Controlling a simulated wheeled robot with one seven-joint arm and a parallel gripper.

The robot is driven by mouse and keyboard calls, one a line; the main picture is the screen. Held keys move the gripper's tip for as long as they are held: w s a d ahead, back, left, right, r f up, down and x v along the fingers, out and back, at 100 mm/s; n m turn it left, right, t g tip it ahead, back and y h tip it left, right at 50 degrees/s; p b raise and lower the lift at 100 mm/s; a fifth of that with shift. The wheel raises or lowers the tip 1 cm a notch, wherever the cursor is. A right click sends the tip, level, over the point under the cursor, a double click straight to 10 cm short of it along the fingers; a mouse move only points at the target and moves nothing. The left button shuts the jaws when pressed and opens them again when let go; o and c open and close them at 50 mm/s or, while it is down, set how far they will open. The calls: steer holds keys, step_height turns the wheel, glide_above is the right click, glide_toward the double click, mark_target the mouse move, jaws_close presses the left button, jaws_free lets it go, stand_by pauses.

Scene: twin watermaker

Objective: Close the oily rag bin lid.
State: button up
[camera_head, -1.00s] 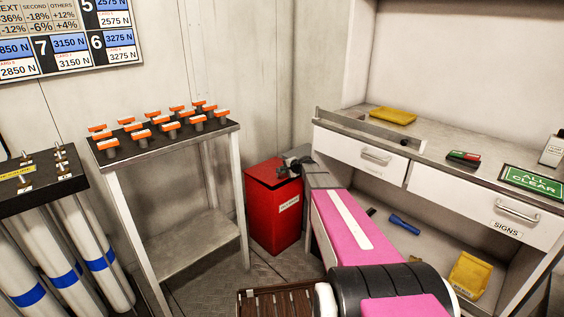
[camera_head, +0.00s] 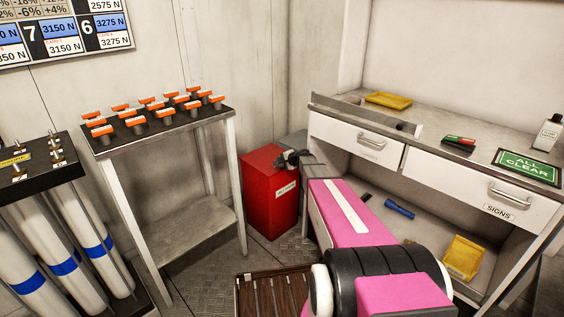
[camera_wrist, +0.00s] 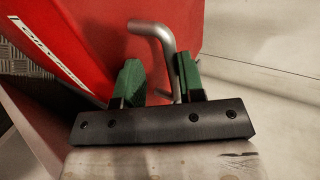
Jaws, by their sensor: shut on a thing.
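The red oily rag bin (camera_head: 270,205) stands on the floor between the workbench and the metal stand, a pale label on its front. Its top (camera_head: 262,160) looks red and nearly level in the head view; whether the lid sits flush is too small to tell. My gripper (camera_head: 290,158) is at the bin's top right edge. In the wrist view, the green fingers of my gripper (camera_wrist: 158,78) are shut on a bent grey metal handle (camera_wrist: 163,50), against a red panel (camera_wrist: 100,25). The handle's lower end is partly hidden by the fingers.
A metal stand (camera_head: 185,240) with orange-topped pieces is left of the bin. White cylinders (camera_head: 80,260) stand farther left. The workbench (camera_head: 420,150) with drawers is on the right. A slatted brown item (camera_head: 270,295) lies in front. Some floor is bare before the bin.

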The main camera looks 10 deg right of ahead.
steer(key=shift+s+f, duration=0.1)
steer(key=shift+f, duration=0.35)
steer(key=v, duration=1.1)
steer(key=shift+r, duration=0.4)
steer(key=shift+a, duration=0.1)
steer(key=s+a+f+n+g+h, duration=0.1)
steer(key=s+a+n+g, duration=0.25)
steer(key=s, duration=0.45)
steer(key=s+a+f+n+g, duration=0.1)
steer(key=s+a+n+g, duration=0.1)
steer(key=s+a, duration=0.35)
steer(key=s+d+n+g+h, duration=0.1)
steer(key=s+n+g+h, duration=0.3)
steer(key=s, duration=1.6)
steer(key=shift+s+f+n+h, duration=0.2)
steer(key=shift+f+n+h, duration=0.05)
steer(key=shift+n+h, duration=0.7)
